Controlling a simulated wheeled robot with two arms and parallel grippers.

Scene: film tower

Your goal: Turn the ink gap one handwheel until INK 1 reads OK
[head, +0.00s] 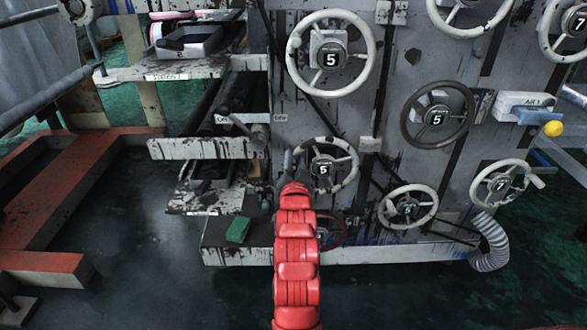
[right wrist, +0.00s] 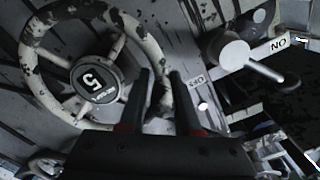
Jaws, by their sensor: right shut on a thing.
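A pale, paint-chipped handwheel with a dark hub marked 5 (head: 324,169) is on the machine's front, left of centre among the wheels. It also shows in the right wrist view (right wrist: 95,82). My right gripper (head: 291,160) reaches up to the left side of this wheel. In the right wrist view the gripper's two dark fingers (right wrist: 161,85) straddle the wheel's rim and are shut on it. The small print on the hub is too small to read. I see no legible INK 1 reading. My left gripper is not in view.
Other handwheels surround it: a large pale one above (head: 332,54), a dark one (head: 437,115) and a pale one lower right (head: 408,208). A lever (right wrist: 240,55) beside an ON label stands close to the gripper. A green block (head: 238,230) lies on the low ledge.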

